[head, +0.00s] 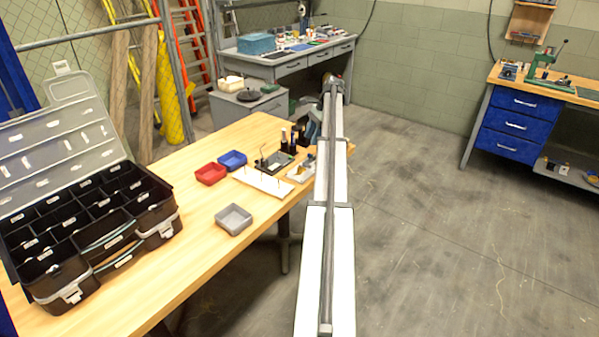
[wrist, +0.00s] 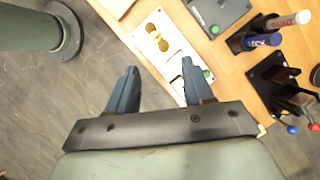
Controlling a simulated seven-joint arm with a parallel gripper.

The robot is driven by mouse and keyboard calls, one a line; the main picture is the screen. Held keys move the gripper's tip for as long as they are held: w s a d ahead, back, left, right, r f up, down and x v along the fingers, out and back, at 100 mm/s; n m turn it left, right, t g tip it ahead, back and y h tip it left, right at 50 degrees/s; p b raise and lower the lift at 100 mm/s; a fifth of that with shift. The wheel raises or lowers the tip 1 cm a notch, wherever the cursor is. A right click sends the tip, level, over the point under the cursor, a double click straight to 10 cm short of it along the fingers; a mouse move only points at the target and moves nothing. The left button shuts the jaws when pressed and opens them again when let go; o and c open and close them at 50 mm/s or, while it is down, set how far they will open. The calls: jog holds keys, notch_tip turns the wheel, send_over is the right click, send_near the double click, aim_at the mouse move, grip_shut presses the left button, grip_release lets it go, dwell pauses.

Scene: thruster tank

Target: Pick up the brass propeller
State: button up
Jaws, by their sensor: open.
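The brass propeller (wrist: 157,37) lies on a white plate (wrist: 179,43) in the wrist view, two small rounded gold shapes seen from above. My gripper (wrist: 160,64) is open and empty, with its two blue-grey fingers pointing toward the plate. The propeller appears in line with the gap between the fingers, just beyond the tips; the height between them is hard to judge. In the head view, the white plate (head: 300,173) is at the table's far right edge beside my arm. My gripper is hard to make out there.
Black holders with upright pens or bottles, one blue-capped (wrist: 262,41), stand right of the plate in the wrist view. A grey bin (head: 234,219), red bin (head: 210,173), blue bin (head: 232,160) and open toolbox (head: 85,220) are on the wooden table (head: 190,260).

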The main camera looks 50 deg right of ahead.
send_over(300, 167)
jog(key=d, duration=0.3)
jog(key=f, duration=0.7)
jog(key=shift+s+a+f, duration=0.15)
jog(key=shift+a+f, duration=0.1)
jog(key=shift+f, duration=0.15)
jog(key=shift+s+x, duration=0.2)
jog(key=shift+x, duration=0.65)
jog(key=shift+s+x, duration=0.15)
jog(key=shift+x, duration=0.75)
jog(key=shift+s+x, duration=0.2)
jog(key=shift+x, duration=0.65)
jog(key=shift+w+a, duration=0.1)
jog(key=shift+w, duration=0.05)
jog(key=shift+c, duration=0.4)
jog(key=shift+f, duration=0.1)
grip_shut()
